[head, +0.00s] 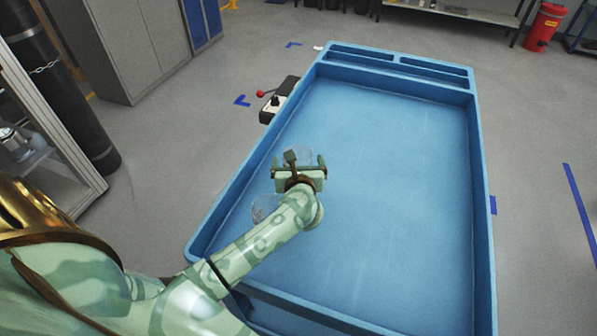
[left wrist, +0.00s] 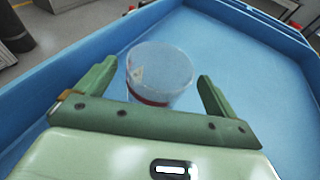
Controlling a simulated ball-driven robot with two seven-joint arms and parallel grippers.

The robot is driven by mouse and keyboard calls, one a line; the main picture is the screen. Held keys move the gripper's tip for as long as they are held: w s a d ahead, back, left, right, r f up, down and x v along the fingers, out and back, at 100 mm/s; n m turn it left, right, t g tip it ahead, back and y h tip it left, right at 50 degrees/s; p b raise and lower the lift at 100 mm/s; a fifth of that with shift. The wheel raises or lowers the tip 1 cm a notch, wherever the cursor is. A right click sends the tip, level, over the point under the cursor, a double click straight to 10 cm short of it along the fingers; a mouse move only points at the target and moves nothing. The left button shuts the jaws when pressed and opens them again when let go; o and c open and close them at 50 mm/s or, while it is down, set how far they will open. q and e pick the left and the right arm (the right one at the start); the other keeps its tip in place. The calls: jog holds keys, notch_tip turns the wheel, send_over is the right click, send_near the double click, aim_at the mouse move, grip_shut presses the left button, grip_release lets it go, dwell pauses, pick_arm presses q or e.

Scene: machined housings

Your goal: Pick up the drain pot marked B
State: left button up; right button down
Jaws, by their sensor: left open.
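A clear, round pot (head: 303,152) stands in the blue tray, just beyond my left gripper (head: 298,163). In the left wrist view the same pot (left wrist: 160,68) has a reddish band low down and a small pale mark on its side. I cannot read a letter on it. It is between the two open green fingers of my left gripper (left wrist: 157,75), with gaps on both sides. A second clear pot (head: 263,208) is left of my forearm, partly hidden by it; its marking cannot be read. My right gripper is not in view.
The large blue tray table (head: 395,180) has a raised rim and is clear to the right of my arm. Narrow compartments (head: 400,68) run along its far end. A black control box with a red-knobbed lever (head: 278,100) is outside the left rim.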

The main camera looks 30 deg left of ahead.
pick_arm(q)
jog(key=shift+w+a+f, duration=0.1)
jog(key=shift+w+a, duration=0.05)
jog(key=c, duration=1.3)
jog(key=shift+c, duration=0.2)
